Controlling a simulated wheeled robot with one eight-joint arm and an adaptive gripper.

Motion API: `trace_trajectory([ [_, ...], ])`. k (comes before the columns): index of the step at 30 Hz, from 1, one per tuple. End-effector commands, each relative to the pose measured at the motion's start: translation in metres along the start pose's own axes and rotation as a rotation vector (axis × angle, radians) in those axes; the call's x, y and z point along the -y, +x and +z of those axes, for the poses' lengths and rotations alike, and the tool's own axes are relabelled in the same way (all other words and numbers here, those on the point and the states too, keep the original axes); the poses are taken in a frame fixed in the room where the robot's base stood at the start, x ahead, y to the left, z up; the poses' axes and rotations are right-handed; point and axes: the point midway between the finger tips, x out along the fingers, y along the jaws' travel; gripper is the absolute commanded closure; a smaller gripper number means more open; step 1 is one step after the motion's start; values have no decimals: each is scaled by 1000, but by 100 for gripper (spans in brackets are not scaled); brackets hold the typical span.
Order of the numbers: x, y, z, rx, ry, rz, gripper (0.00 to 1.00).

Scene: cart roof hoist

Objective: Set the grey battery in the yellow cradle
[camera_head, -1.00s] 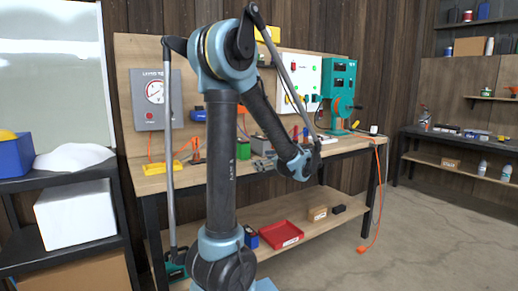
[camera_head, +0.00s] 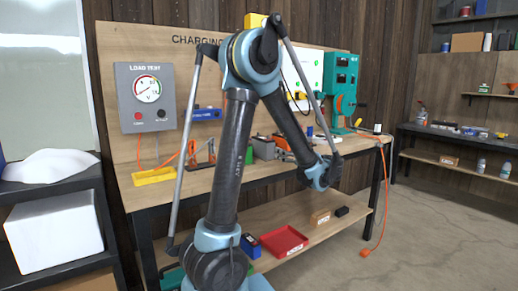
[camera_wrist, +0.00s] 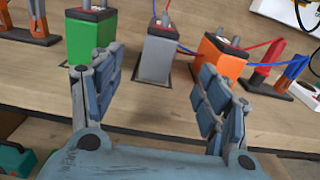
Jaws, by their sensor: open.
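The grey battery (camera_wrist: 158,58) stands upright on the workbench in the wrist view, between a green battery (camera_wrist: 90,38) and an orange battery (camera_wrist: 218,60). Red and blue leads show near its top. My gripper (camera_wrist: 152,88) is open and empty, facing the bench, with the grey battery beyond the gap between its fingers. In the head view the grey battery (camera_head: 264,149) sits on the bench left of my wrist; my fingers are not clear there. The yellow cradle (camera_head: 154,177) is a low tray-like piece at the bench's left end, with no battery visible in it.
The bench's front edge (camera_wrist: 130,126) lies below my fingers. Orange clamp stands (camera_head: 198,158) are between the cradle and the batteries. A load tester (camera_head: 146,97) hangs on the backboard. A red tray (camera_head: 284,241) is on the lower shelf. Open floor lies to the right.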

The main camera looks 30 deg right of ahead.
Motion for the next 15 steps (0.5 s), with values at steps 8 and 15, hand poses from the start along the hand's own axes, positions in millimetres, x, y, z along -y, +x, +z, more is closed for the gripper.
trace_trajectory([
  [8,3,20,0,1,2,-5,31],
  [15,6,55,0,1,2,-10,31],
])
